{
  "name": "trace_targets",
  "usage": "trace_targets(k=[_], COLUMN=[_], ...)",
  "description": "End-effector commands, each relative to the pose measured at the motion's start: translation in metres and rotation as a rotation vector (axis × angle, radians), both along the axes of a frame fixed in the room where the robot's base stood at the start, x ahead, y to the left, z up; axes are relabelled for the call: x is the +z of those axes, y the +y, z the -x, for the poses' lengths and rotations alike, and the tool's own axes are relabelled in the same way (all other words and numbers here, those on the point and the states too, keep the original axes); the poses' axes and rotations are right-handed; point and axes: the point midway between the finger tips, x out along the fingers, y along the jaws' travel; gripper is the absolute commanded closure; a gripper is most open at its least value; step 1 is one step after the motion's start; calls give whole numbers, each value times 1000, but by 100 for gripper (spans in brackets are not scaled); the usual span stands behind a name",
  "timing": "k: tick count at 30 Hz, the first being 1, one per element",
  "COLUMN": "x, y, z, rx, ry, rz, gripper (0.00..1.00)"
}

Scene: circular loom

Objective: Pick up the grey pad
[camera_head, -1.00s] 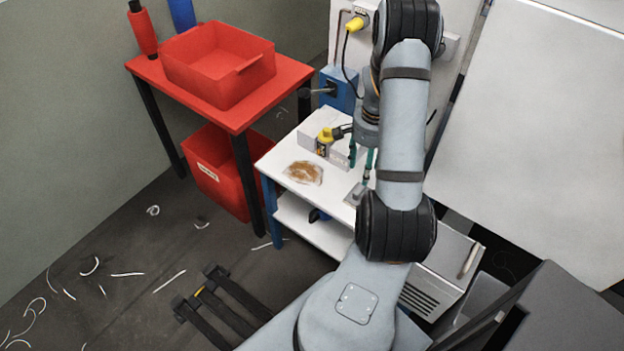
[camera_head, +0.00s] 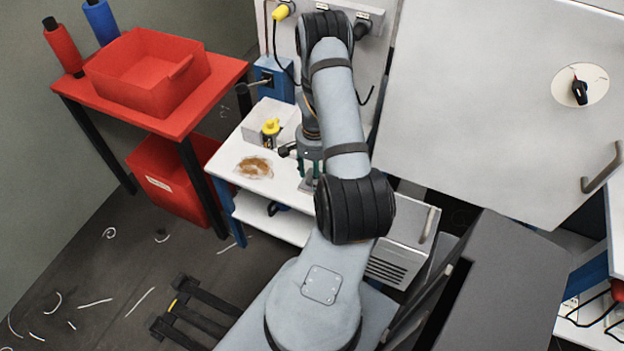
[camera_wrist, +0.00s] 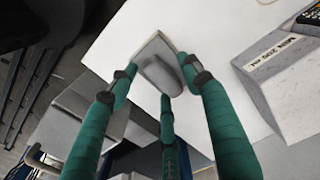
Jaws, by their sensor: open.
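The grey pad (camera_wrist: 156,62) lies on the white table (camera_wrist: 130,32) near its edge in the wrist view. It has a raised, darker grey part. In the head view a small part of the grey pad (camera_head: 307,185) shows beside my arm. My gripper (camera_wrist: 160,84) has several green fingers, spread open around the near part of the pad in the picture, with nothing held. I cannot tell whether the fingertips touch it. In the head view my gripper (camera_head: 311,170) is over the table, partly hidden by my arm.
A light box (camera_wrist: 285,80) with a label stands right of the fingers. A yellow-capped bottle (camera_head: 270,131) and a bag of brown material (camera_head: 254,167) are on the table (camera_head: 226,162). A red bin (camera_head: 150,75) stands on the red table at left.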

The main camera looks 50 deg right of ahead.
Motion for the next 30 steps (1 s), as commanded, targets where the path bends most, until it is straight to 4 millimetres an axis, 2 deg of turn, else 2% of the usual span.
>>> trace_targets(k=[6, 30], x=[0, 0], y=[0, 0], z=[0, 0], rx=[0, 1], ry=[-1, -1], rz=[1, 1], gripper=[52, 99])
